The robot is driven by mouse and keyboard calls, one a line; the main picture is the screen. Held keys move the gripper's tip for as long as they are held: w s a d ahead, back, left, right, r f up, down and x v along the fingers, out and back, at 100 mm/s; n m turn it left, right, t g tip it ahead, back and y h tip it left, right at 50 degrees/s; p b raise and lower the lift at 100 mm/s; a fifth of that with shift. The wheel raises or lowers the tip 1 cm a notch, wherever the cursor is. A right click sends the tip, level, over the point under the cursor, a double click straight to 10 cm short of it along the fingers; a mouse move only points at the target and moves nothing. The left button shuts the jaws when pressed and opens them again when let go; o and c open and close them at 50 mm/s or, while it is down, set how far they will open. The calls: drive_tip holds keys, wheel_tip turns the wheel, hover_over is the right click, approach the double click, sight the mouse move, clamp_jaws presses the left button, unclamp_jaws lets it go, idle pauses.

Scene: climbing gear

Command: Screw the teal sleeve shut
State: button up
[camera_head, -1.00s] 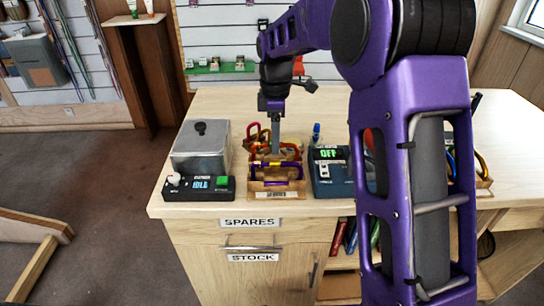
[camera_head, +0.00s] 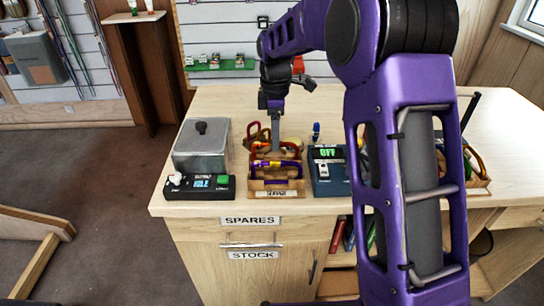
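A small wooden box (camera_head: 276,194) stands on the counter and holds several coloured carabiners. A purple carabiner (camera_head: 291,164) shows toward its front, with a yellow patch beside it. Red and orange carabiners (camera_head: 257,133) show behind, at the back left. I cannot pick out a teal sleeve; it is too small or hidden. My gripper (camera_head: 275,149) points straight down over the box, its tip among or just above the carabiners. Whether it is open, shut or touching one cannot be told at this size.
A grey lidded container (camera_head: 203,150) and a black device reading IDLE (camera_head: 200,188) stand left of the box. A blue device reading OFF (camera_head: 328,170) stands close on its right. My arm hides much of the counter's right side, where more carabiners (camera_head: 474,162) show.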

drive_tip(key=shift+f+b, duration=0.55)
drive_tip(key=shift+f, duration=0.7)
drive_tip(key=shift+s, duration=0.75)
drive_tip(key=shift+r, duration=0.15)
drive_tip(key=shift+d+r+p, duration=0.1)
drive_tip(key=shift+r+p, duration=0.95)
drive_tip(key=shift+r, duration=0.3)
drive_tip(key=shift+w+p, duration=0.6)
drive_tip(key=shift+w, duration=0.15)
drive_tip(key=shift+f, duration=0.2)
